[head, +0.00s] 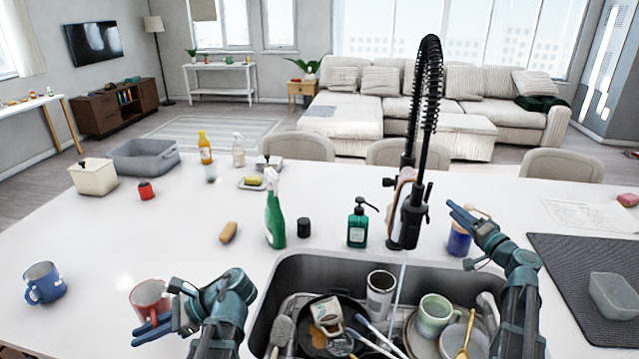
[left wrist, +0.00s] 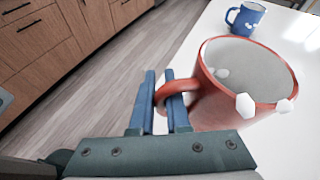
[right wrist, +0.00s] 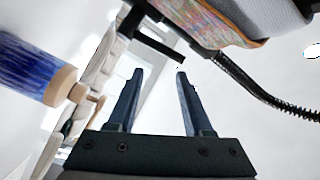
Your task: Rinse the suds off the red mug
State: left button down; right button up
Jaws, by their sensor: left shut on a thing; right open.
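The red mug (head: 148,291) is at the left front of the white counter, left of the sink. In the left wrist view the red mug (left wrist: 225,115) is upright, with white suds (left wrist: 245,106) on its rim and inside. My left gripper (left wrist: 164,98) is shut on its handle; the head view shows the gripper (head: 160,328) by the mug's front. I cannot tell whether the mug's base touches the counter. The black tap (head: 405,225) has a thin water stream (head: 399,285) falling into the sink (head: 300,268). My right gripper (head: 463,232) is open and empty, right of the tap.
The sink holds a green mug (head: 434,318), a tall cup (head: 380,300), plates and utensils. A blue jar (head: 458,241) stands beside my right gripper. A green spray bottle (head: 275,215) and soap pump (head: 357,225) stand behind the sink. A blue mug (head: 43,283) is far left.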

aim_at(429, 194)
jog(key=shift+s+a+r+n+h+p, duration=0.15)
jog(key=shift+s+a+n+h+p, duration=0.15)
jog(key=shift+a+n+h, duration=0.95)
jog(key=shift+s+a+r+n+h+p, duration=0.15)
jog(key=shift+s+a+n+h, duration=0.25)
jog(key=shift+n+h, duration=0.95)
jog(key=shift+s+a+r+n+h+p, duration=0.1)
jog(key=shift+s+a+n+h+p, duration=0.2)
jog(key=shift+a+n+h, duration=1)
jog(key=shift+w+d+n+y, duration=0.15)
jog(key=shift+d+n+y, duration=0.35)
jog(key=shift+y, duration=0.1)
jog(key=w, duration=1.1)
jog(key=shift+w+d, duration=0.3)
jog(key=shift+w, duration=0.1)
grip_shut()
